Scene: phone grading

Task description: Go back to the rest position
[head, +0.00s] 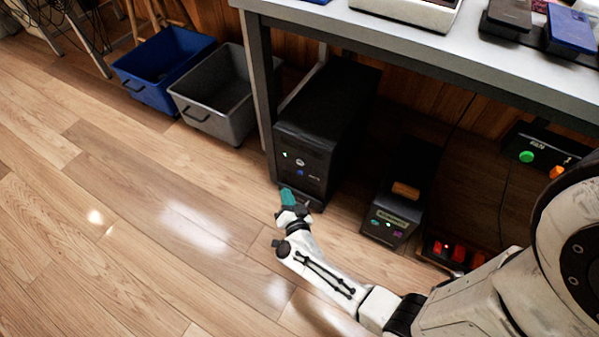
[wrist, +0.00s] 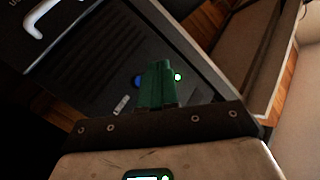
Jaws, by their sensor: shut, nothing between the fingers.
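My gripper (head: 288,196) is low at the front of a black tower cabinet (head: 322,105) under the workbench. Its green fingers are together with nothing between them. In the wrist view the shut gripper (wrist: 158,66) points at the dark front panel (wrist: 90,55), where a blue light and a green light show beside the fingertips. Whether the fingers touch the panel cannot be told. My white arm reaches from the lower right across the floor.
The workbench (head: 395,28) overhangs the cabinet. A small black device (head: 392,212), a red-switched power strip (head: 459,250) and a green-button box (head: 535,153) are to the right. A blue bin (head: 165,68) and a grey bin (head: 213,95) stand left. Wooden floor (head: 120,230) at left is clear.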

